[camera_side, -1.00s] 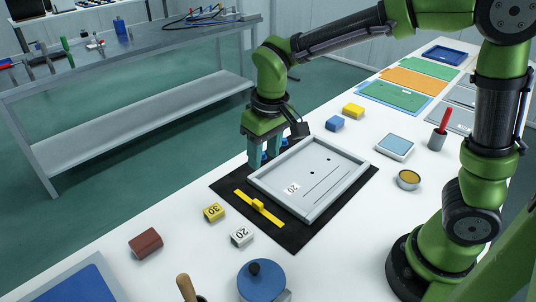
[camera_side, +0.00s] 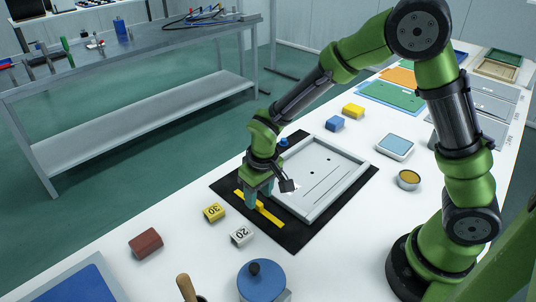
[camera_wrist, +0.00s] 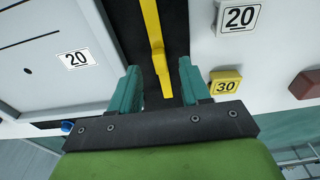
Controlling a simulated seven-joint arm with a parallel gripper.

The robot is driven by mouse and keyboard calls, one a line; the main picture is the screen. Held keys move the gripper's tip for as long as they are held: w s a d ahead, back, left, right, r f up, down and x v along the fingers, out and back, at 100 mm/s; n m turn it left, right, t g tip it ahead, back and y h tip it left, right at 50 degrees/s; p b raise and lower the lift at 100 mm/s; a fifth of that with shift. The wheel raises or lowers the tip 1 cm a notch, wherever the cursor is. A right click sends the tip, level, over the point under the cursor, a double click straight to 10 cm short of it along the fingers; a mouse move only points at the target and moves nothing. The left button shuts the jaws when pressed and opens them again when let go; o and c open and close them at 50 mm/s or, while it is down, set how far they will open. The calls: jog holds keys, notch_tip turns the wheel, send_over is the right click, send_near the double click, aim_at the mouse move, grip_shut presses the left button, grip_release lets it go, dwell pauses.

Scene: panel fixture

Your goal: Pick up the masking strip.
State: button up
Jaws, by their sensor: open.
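The masking strip appears to be the yellow bar (camera_side: 269,214) with a raised grip block, lying on the black mat beside the grey panel (camera_side: 322,170). My gripper (camera_side: 260,197) is low over the strip, its fingers covering part of it in the side view. In the wrist view, the strip (camera_wrist: 151,22) runs up between my two open teal fingers (camera_wrist: 158,68), with its block (camera_wrist: 158,60) in the gap. I cannot tell how far the fingertips are above the mat.
A yellow "30" block (camera_side: 214,212) and a white "20" block (camera_side: 241,235) stand left of the mat (camera_side: 292,240). The panel's raised frame is close on the right. A blue lidded pot (camera_side: 262,280) and red block (camera_side: 146,242) are nearer the front.

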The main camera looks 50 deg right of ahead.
aim_at(258, 205)
notch_tip(258, 205, down, 2)
jog(key=shift+w+f, duration=0.15)
grip_shut()
dwell(0.3)
